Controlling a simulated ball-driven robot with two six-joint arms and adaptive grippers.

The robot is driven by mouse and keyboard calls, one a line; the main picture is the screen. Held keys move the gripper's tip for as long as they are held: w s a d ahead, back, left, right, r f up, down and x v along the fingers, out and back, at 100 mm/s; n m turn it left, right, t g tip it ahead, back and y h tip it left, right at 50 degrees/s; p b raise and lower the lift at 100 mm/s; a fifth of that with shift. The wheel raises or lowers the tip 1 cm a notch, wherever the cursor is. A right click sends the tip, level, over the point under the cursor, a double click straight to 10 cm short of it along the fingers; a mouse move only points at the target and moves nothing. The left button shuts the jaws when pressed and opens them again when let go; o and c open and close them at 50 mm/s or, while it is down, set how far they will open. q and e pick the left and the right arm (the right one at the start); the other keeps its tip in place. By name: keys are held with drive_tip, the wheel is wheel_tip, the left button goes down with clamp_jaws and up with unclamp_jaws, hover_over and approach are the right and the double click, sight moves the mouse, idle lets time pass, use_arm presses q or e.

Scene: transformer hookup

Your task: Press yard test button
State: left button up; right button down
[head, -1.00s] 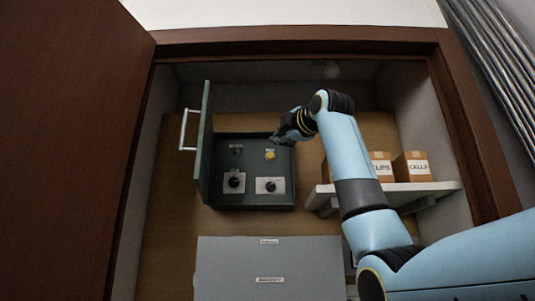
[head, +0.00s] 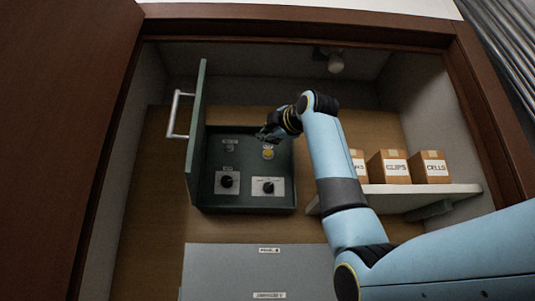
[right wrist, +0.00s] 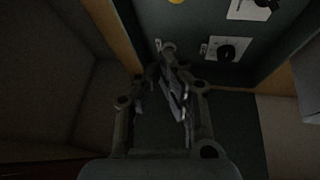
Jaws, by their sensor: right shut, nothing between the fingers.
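A dark green control box (head: 248,207) stands open inside the cabinet, its door (head: 197,135) swung out at the left. On its panel is a yellow round button (head: 268,154), with a label too small to read. It shows at the top edge of the right wrist view (right wrist: 176,2). My right gripper (head: 265,134) is shut and empty, just beyond the yellow button in the head view. I cannot tell whether it touches the panel. In the right wrist view the fingers (right wrist: 168,48) point towards the panel. My left gripper is out of view.
The panel also has a small grey fitting (head: 230,148) and two black knobs (head: 227,181) (head: 268,187). Cartons (head: 431,168) stand on a white shelf (head: 445,194) at the right. A grey labelled surface (head: 225,268) lies in front. The box door has a white handle (head: 173,115).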

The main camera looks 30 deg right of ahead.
sight(268, 153)
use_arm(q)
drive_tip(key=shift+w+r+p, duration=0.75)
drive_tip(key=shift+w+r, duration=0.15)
use_arm(e)
drive_tip(key=w+d, duration=0.1)
drive_tip(key=w, duration=0.1)
drive_tip(key=w+d, duration=0.3)
drive_tip(key=w, duration=0.1)
drive_tip(key=shift+w+d, duration=0.15)
drive_tip(key=shift+w, duration=0.15)
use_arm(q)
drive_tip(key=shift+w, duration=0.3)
use_arm(e)
drive_tip(key=shift+w, duration=0.1)
drive_tip(key=shift+w+d, duration=0.2)
drive_tip(key=shift+w, duration=0.05)
